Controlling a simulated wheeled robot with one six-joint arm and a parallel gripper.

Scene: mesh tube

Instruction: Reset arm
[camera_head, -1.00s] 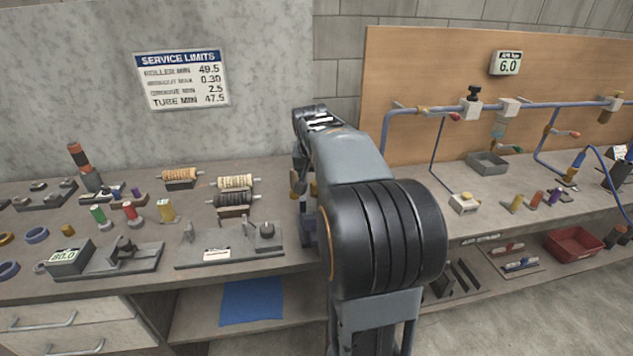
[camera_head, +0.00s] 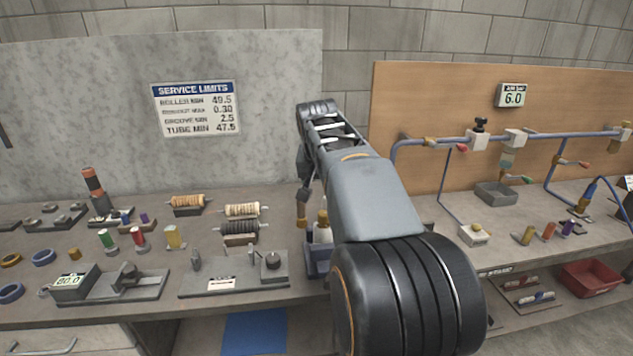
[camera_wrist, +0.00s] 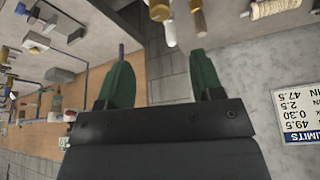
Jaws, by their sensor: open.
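My gripper shows in the wrist view (camera_wrist: 163,80) with two green fingers spread apart and nothing between them. The wrist view is upside down, with the benches at the top and the wall sign at the right. In the head view my arm rises in the middle, in front of the gap between the two benches. Its upper end is raised near the edge of the grey panel. The gripper's fingers cannot be made out in the head view.
The left bench (camera_head: 140,311) holds rollers, rings and measuring fixtures before a grey panel with a service limits sign (camera_head: 196,108). A blue holder with bottles (camera_head: 320,258) stands beside my arm. At right are piping on a wooden board (camera_head: 433,90), a grey tray (camera_head: 497,193) and a red bin (camera_head: 592,279).

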